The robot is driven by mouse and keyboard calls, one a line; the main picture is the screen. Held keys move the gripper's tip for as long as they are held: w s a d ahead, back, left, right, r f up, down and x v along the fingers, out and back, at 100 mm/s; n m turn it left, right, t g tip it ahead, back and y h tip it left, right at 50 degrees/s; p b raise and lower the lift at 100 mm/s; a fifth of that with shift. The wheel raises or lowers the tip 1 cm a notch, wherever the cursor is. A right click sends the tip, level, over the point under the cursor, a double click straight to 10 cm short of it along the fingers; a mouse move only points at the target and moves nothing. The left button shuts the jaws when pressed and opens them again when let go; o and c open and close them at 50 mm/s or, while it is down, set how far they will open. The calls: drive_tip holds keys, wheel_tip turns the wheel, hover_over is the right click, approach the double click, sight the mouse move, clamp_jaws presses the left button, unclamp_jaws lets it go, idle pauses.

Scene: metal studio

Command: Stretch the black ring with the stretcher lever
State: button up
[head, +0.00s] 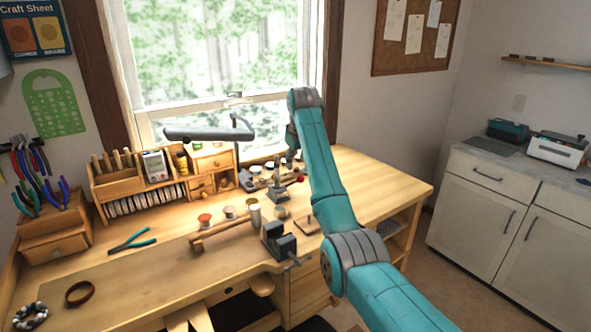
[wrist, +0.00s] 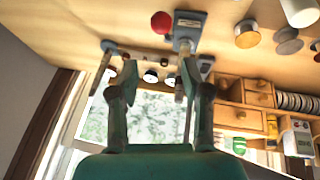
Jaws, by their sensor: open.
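My gripper (wrist: 158,74) is open in the wrist view, its two fingers apart and nothing held between them. In the head view my arm mostly hides it above the back of the bench. A small metal stand (head: 277,192), which looks like the ring stretcher, is upright on the bench left of my arm. It also shows in the wrist view (wrist: 187,28), close to the right finger. A red ball (head: 300,179), seemingly the stretcher lever's knob, is beside it; the knob also shows in the wrist view (wrist: 162,22). I cannot make out the black ring.
The wooden bench (head: 130,285) holds a small vise (head: 279,241), several small jars and teal-handled pliers (head: 132,241) nearer the front. A wooden organizer (head: 140,185) and a grey lamp (head: 208,133) stand at the back left. The bench's right end is fairly clear.

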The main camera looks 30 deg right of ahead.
drive_tip(key=shift+v, duration=2.65)
